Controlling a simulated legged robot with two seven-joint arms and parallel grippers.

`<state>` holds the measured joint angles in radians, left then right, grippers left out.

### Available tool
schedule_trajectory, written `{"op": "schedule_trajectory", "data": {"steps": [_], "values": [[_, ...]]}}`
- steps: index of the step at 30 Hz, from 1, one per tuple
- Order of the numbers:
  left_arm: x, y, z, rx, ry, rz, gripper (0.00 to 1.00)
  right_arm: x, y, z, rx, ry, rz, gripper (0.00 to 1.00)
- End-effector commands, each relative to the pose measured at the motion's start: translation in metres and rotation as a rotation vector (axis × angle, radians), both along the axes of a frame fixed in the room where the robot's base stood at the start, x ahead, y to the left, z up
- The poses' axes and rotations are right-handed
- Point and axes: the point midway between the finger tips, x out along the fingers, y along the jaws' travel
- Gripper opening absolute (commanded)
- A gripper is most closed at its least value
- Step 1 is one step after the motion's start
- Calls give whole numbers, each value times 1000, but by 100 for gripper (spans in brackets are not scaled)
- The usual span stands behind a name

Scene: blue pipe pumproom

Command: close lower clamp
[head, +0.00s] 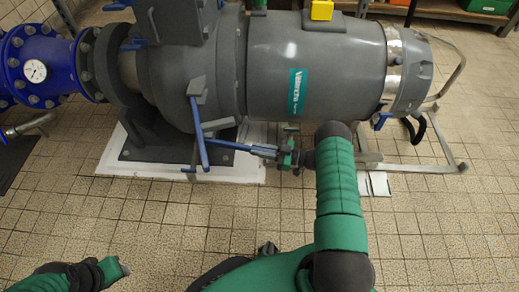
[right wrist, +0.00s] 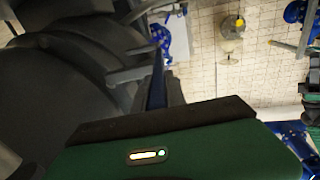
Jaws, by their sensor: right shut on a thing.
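The lower clamp shows in the head view as a grey bracket with a blue lever (head: 199,132) on the near lower side of the big grey pump (head: 313,70). A long blue handle bar (head: 240,147) runs right from it, roughly level. My right gripper (head: 285,154) is shut on the far right end of this blue bar, and its jaws hide that end. In the right wrist view, a blue bar (right wrist: 157,82) rises behind my dark and green gripper body. My left gripper (head: 113,270) is low at the left, away from the pump; its jaws are too unclear to read.
A blue flanged pipe with a white gauge (head: 35,71) joins the pump at the left. The pump's dark foot stands on a white-edged base (head: 250,172). A metal tube frame (head: 420,166) stands at the right. The tiled floor (head: 190,225) in front is clear.

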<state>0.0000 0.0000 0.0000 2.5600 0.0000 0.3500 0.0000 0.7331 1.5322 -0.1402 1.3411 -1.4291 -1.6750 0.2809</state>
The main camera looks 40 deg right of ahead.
Motion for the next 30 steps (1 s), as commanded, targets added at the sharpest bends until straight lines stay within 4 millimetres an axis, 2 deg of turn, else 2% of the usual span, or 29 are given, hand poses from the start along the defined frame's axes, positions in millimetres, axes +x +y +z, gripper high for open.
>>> {"op": "schedule_trajectory", "data": {"steps": [12,13,18,26,30], "values": [[0,0,0,0,0,0,36,0,-1,-3,2,6,1,0],[0,0,0,0,0,0,36,0,-2,-3,2,6,1,19],[0,0,0,0,0,0,36,0,-1,-2,2,3,2,38],[0,0,0,0,0,0,36,0,-1,-1,3,1,2,38],[0,0,7,0,0,0,36,-9,-10,0,2,2,1,38]]}}
